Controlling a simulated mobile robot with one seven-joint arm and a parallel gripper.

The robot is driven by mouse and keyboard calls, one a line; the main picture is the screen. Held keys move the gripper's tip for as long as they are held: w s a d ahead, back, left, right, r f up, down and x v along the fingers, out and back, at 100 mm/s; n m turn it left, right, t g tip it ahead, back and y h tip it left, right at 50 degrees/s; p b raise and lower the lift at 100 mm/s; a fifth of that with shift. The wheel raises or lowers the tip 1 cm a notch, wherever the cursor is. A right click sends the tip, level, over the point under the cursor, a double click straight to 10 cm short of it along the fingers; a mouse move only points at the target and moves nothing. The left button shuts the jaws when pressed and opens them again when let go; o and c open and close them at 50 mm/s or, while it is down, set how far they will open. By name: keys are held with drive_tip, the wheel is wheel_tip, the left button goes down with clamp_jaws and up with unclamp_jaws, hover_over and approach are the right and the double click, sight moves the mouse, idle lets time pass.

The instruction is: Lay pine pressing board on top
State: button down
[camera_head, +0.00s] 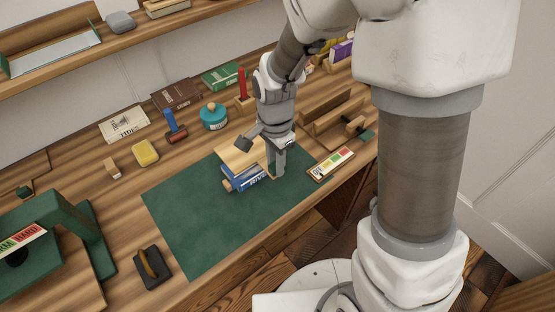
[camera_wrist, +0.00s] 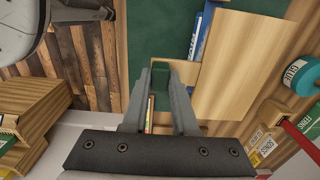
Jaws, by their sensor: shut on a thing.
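The pine pressing board (camera_head: 238,153) is a pale flat board over a small stack of books (camera_head: 248,183) on the green mat. In the wrist view the board (camera_wrist: 238,65) covers most of the stack, and blue and white book edges (camera_wrist: 201,32) show along its left side. My gripper (camera_head: 277,172) points down at the board's right-hand end in the head view. Whether the board rests fully on the books is unclear.
The green mat (camera_head: 197,235) is clear in front of the stack. A label strip (camera_head: 330,164) lies to the right. A teal jar (camera_head: 213,116), a yellow block (camera_head: 145,153) and a red-and-blue tool (camera_head: 175,128) stand behind. A green press (camera_head: 55,240) stands at left.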

drive_tip(key=shift+f+b, duration=2.2)
drive_tip(key=shift+f, duration=0.75)
drive_tip(key=shift+f, duration=0.2)
drive_tip(key=c, duration=0.6)
unclamp_jaws()
wheel_tip(320, 180, up, 18)
drive_tip(key=p, duration=0.4)
drive_tip(key=s+d+r+n+t+p, duration=0.2)
drive_tip(key=s+d+r+n+p, duration=0.1)
drive_tip(key=s+d+r+n, duration=0.2)
drive_tip(key=s+d+r+n+t+p, duration=0.3)
drive_tip(key=s+d+r+n, duration=0.2)
drive_tip(key=r, duration=0.5)
drive_tip(key=shift+s+d+r+n+t, duration=0.3)
drive_tip(key=shift+s+n, duration=0.3)
drive_tip(key=shift+s, duration=0.6)
